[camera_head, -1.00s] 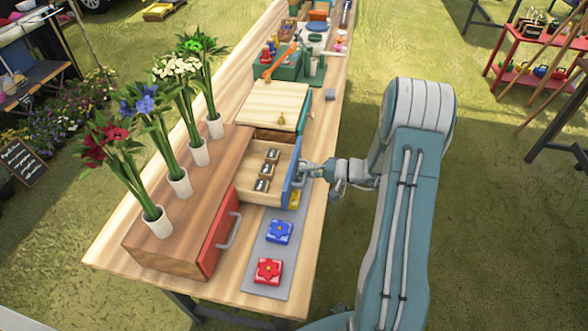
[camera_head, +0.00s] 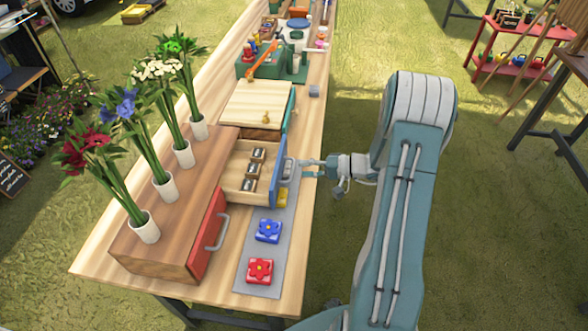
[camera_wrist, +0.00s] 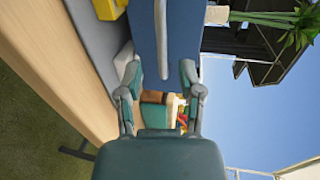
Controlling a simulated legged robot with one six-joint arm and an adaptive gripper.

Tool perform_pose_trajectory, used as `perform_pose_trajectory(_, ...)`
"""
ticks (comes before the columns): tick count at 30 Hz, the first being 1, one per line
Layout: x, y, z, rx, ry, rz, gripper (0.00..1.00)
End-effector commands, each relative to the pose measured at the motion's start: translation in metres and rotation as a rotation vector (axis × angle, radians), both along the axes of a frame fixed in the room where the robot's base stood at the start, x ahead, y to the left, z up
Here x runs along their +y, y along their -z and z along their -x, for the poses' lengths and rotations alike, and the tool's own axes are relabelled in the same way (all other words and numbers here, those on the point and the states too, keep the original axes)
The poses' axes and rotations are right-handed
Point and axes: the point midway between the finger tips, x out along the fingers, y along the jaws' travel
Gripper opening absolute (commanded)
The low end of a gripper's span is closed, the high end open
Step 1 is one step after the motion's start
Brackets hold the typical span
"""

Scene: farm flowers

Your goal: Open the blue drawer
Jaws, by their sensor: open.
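The blue drawer (camera_head: 281,153) stands pulled out of the brown wooden cabinet (camera_head: 190,190), its inside showing several small dark-and-white items in a row. Its grey handle (camera_head: 289,168) is on the blue front. My gripper (camera_head: 304,168) is open and empty, just right of the handle. In the wrist view, the blue drawer front (camera_wrist: 180,30) fills the upper middle, and my open gripper (camera_wrist: 162,78) has one finger on each side of the grey handle bar (camera_wrist: 160,40). Whether a fingertip touches the handle cannot be told.
A red drawer (camera_head: 207,235) in the same cabinet is shut. Several flower vases stand on the cabinet.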

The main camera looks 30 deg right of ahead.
Motion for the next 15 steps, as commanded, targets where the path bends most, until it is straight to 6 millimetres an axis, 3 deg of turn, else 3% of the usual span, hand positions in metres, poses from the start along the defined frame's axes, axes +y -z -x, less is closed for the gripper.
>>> perform_pose_trajectory(6, -0.039, -0.009, 0.025, 0.000, 0.004, 0.001, 0.48)
perform_pose_trajectory(15, -0.062, -0.014, 0.041, 0.003, 0.000, 0.001, 0.48)
